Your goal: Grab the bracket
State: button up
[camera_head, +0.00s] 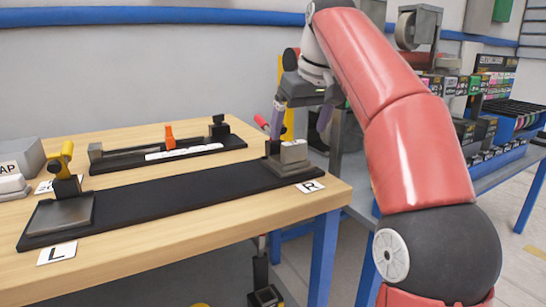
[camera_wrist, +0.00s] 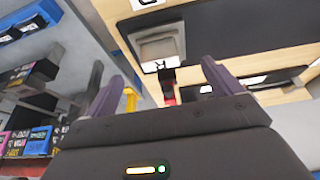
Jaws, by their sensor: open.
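A light grey stepped block (camera_head: 293,151), which looks like the bracket though I cannot be sure, sits at the right end of the long black base (camera_head: 185,198), by the R label. In the wrist view the grey block (camera_wrist: 158,45) shows beyond the fingers, near the picture's top middle. My gripper (camera_head: 303,118) is open above and slightly behind that right end, its purple fingers apart and pointing down. Nothing shows between the fingers. A red-handled clamp (camera_head: 262,124) stands close beside the left finger.
At the base's left end are a grey plate (camera_head: 62,214) and a yellow-handled clamp (camera_head: 62,160). A second black fixture (camera_head: 110,163) with an orange piece (camera_head: 169,134) lies behind. A grey box (camera_head: 20,157) stands at the left.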

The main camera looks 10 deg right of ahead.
aim_at(295, 143)
jog(key=shift+w+d, duration=0.1)
jog(key=shift+w, duration=0.15)
jog(key=shift+w+f, duration=0.15)
jog(key=shift+f, duration=0.25)
jog(key=b+x, duration=0.1)
jog(key=x, duration=0.5)
jog(key=shift+f+b, duration=0.35)
jog(key=shift+r, duration=0.1)
jog(key=c, duration=1.4)
